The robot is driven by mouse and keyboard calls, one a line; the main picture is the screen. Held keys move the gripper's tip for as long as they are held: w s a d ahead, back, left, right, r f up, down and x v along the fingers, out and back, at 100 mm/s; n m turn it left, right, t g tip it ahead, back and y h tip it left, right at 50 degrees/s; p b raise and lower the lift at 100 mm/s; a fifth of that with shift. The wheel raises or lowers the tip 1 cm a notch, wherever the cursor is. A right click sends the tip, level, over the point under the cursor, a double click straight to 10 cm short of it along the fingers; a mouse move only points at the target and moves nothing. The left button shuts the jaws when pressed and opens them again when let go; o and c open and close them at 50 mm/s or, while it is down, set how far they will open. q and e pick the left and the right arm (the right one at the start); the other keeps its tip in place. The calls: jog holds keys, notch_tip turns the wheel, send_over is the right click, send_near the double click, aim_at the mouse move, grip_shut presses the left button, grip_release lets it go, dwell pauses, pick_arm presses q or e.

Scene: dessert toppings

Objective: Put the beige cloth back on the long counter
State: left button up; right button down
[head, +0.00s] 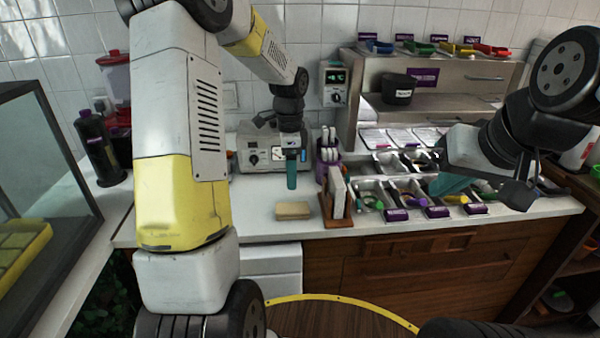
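A flat beige block-like thing (293,210), which looks like the folded beige cloth, lies near the front edge of the long white counter (253,225). Neither gripper touches it. My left gripper (291,170) hangs pointing down behind and above it, in front of a grey appliance. I see it edge-on with a teal tip, so its opening is hidden. My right gripper (485,188) is over the topping trays at the right. A teal part shows at its left side and a dark finger at its right. I cannot tell its opening.
A wooden rack (336,222) with upright cards stands right of the beige thing. Metal topping trays (395,213) with purple labels fill the counter's right part. A glass case (45,215) stands at the left. Bare counter lies left of the beige thing.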

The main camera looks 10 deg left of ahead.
pick_arm(q)
jog(key=s+d+r+n+t+h, duration=0.1)
jog(key=s+r+n+t, duration=0.2)
jog(key=s+r+n, duration=0.4)
jog(key=s+d+r+n+t+h, duration=0.1)
jog(key=s+r+n+t, duration=0.2)
jog(key=s, duration=1.4)
notch_tip(320, 180, up, 6)
jog(key=n, duration=0.4)
jog(key=shift+s+d+r, duration=0.15)
